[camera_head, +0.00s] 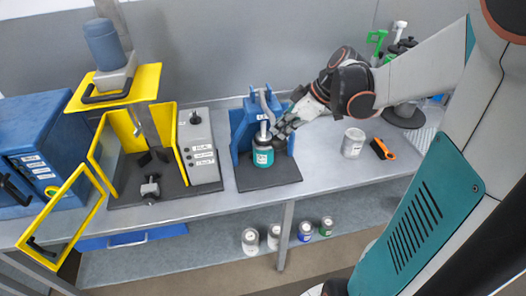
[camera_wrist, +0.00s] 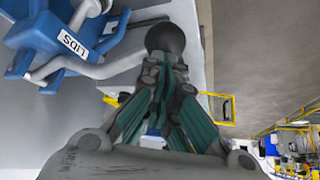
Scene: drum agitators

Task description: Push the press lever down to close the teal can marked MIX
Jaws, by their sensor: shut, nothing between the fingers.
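The teal can (camera_head: 263,155) with a white label stands upright on the dark base (camera_head: 262,177) of the blue press (camera_head: 239,130). The press's grey lever (camera_head: 265,104) shows above the can; in the wrist view the lever (camera_wrist: 95,70) runs right from the blue press body (camera_wrist: 45,35), marked LIDS, to a black ball knob (camera_wrist: 165,38). My gripper (camera_head: 283,128) is to the right of the lever and just above the can. In the wrist view my gripper (camera_wrist: 163,72) is shut and empty, its tips right at the knob. I cannot tell whether they touch it.
A grey box (camera_head: 199,150) and a yellow-framed mixer (camera_head: 135,120) stand left of the press. Several small cans stand on the lower shelf (camera_head: 170,258). The bench front is mostly clear.

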